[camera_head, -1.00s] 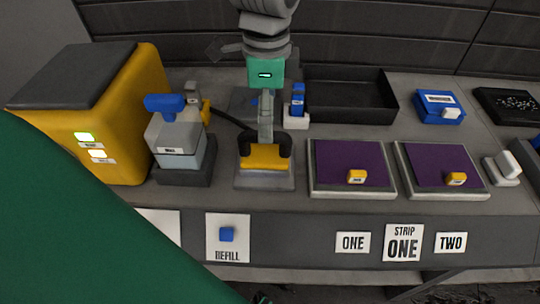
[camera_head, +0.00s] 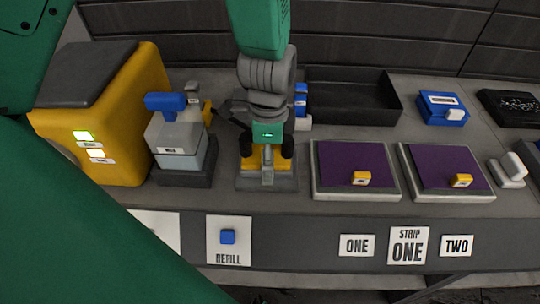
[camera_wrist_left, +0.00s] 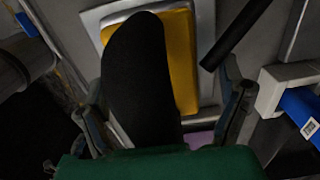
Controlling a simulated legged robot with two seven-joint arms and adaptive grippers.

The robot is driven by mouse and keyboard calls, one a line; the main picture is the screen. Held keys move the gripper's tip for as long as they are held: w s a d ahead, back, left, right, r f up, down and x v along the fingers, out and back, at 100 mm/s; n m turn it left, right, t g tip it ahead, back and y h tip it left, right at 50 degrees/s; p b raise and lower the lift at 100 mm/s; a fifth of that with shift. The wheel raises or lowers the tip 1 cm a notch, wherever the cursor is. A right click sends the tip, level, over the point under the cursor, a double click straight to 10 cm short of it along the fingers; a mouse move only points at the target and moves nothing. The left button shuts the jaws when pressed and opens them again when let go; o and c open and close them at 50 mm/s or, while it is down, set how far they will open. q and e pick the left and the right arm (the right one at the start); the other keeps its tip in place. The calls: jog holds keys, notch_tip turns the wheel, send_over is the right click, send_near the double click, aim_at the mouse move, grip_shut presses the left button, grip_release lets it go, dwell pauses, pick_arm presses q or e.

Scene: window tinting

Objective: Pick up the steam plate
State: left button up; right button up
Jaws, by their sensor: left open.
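My left gripper (camera_head: 267,170) has come down from above over the handle; one finger shows in front of the yellow block. In the left wrist view the black handle (camera_wrist_left: 140,75) lies between my open left fingers (camera_wrist_left: 165,112), with gaps on both sides. The yellow block (camera_wrist_left: 181,60) lies beyond it. My right gripper is not in view.
Left of the plate stand a grey bottle with a blue top (camera_head: 165,102) and a yellow machine (camera_head: 125,120). A blue-and-white item (camera_head: 303,122) stands close behind on the right. Two purple-topped pads (camera_head: 350,165) lie to the right, and an open black tray (camera_head: 350,105) lies behind.

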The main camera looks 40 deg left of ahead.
pick_arm(q)
jog(key=shift+s+a, duration=0.15)
jog(key=shift+a, duration=0.1)
jog(key=shift+c, duration=1.3)
jog(key=c, duration=1.4)
jog(key=shift+d, duration=0.1)
jog(key=shift+d+r, duration=0.1)
jog(key=shift+r, duration=0.2)
notch_tip(320, 180, up, 10)
jog(key=shift+f+p, duration=0.25)
jog(key=shift+p, duration=0.4)
